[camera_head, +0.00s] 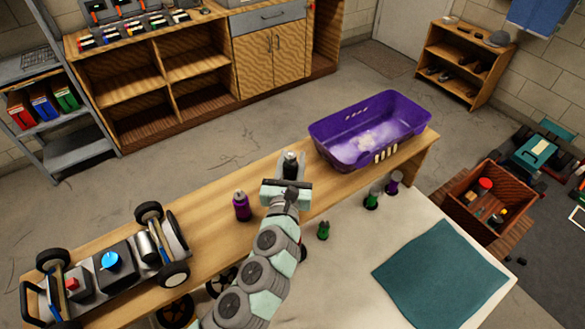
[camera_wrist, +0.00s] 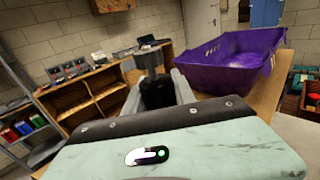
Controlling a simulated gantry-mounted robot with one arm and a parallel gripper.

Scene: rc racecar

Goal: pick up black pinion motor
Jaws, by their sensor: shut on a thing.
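The black pinion motor (camera_head: 291,165) is between the fingers of my gripper (camera_head: 288,172), over the wooden bench left of the purple bin. In the wrist view the dark motor (camera_wrist: 157,92) stands upright between the two fingers of my gripper (camera_wrist: 160,95), which is shut on it. I cannot tell whether its base touches the bench. A purple motor (camera_head: 242,207) stands on the bench to the left of my gripper.
A purple bin (camera_head: 335,152) stands at the bench's right end. An RC car chassis (camera_head: 110,265) lies at the left. Green and purple motors (camera_head: 394,184) stand on the white table near a teal mat (camera_head: 440,273). A wooden crate (camera_head: 460,207) is at the right.

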